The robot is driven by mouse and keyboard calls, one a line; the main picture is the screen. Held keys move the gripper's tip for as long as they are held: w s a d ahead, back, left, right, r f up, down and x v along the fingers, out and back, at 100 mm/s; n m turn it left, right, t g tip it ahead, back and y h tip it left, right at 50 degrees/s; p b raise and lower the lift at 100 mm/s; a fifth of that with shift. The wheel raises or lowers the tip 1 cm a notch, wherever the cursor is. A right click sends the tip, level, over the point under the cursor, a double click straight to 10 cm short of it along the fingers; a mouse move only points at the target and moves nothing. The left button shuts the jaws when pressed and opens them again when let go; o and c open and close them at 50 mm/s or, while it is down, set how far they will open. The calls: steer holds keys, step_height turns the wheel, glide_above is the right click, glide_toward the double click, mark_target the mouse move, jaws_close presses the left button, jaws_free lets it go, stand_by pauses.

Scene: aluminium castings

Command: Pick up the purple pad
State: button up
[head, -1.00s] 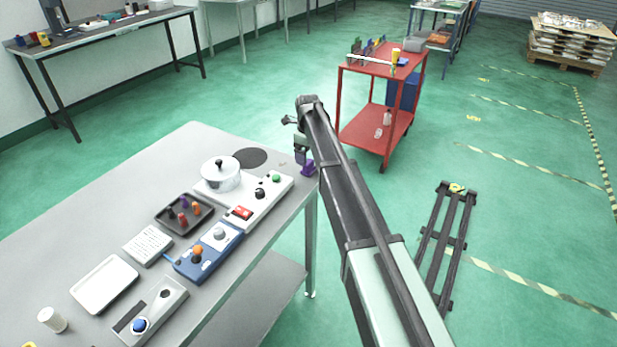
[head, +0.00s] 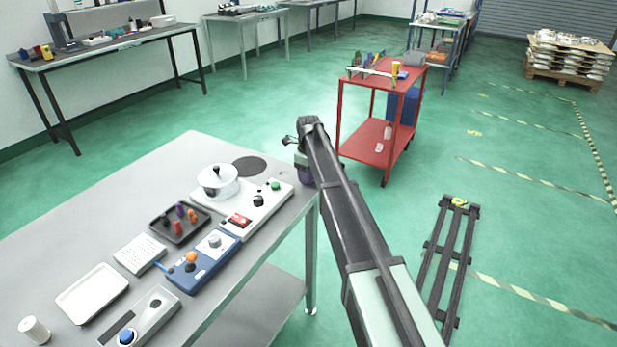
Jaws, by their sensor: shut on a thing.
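The purple pad (head: 306,176) is a small purple shape just below my gripper (head: 304,167), at the far right edge of the grey table. My gripper is shut on it, though the arm's end covers most of the jaws and part of the pad. From this view I cannot tell whether the pad touches the table or hangs clear of it.
The grey table (head: 80,235) holds a pot (head: 217,184) on a white unit, a dark tray (head: 162,238) of coloured pegs, a blue control box (head: 203,266) and a white tray (head: 92,294).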

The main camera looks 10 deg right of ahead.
steer(key=shift+c, duration=0.3)
step_height(320, 180, up, 20)
steer(key=p, duration=2)
